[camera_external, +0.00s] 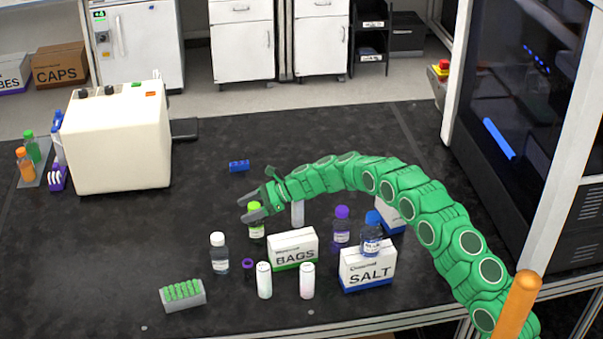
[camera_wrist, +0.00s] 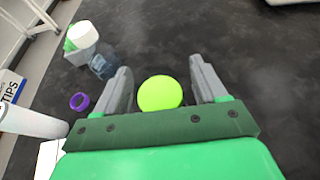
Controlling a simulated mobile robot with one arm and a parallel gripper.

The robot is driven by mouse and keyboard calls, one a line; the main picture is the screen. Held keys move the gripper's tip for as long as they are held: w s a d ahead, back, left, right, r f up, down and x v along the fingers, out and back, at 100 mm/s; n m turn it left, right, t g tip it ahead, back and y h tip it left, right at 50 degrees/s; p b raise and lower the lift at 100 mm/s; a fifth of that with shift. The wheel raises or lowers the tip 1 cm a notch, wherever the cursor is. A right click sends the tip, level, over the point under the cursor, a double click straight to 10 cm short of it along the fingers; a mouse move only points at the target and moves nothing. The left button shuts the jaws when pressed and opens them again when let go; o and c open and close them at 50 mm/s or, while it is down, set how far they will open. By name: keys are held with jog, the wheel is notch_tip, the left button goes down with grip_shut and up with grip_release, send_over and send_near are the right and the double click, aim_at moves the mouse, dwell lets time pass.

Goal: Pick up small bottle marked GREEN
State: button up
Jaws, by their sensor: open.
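The small bottle with a bright green cap (camera_external: 256,220) stands upright on the black bench, left of the BAGS box. Its label is too small to read. In the wrist view its round green cap (camera_wrist: 160,93) lies between the two grey fingers, with a gap on each side. My gripper (camera_external: 248,207) is open at the bottle's upper part, fingers pointing left. It also shows in the wrist view (camera_wrist: 163,85). The bottle's body is hidden below its cap in the wrist view.
Close by stand a white-capped bottle (camera_external: 219,254), the BAGS box (camera_external: 293,249), white cylinders (camera_external: 264,280), a purple-capped bottle (camera_external: 342,225) and the SALT box (camera_external: 368,267). A rack of green tubes (camera_external: 183,294) is at front left. The bench left of the gripper is clear.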

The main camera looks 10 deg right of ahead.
grip_shut()
dwell(0.4)
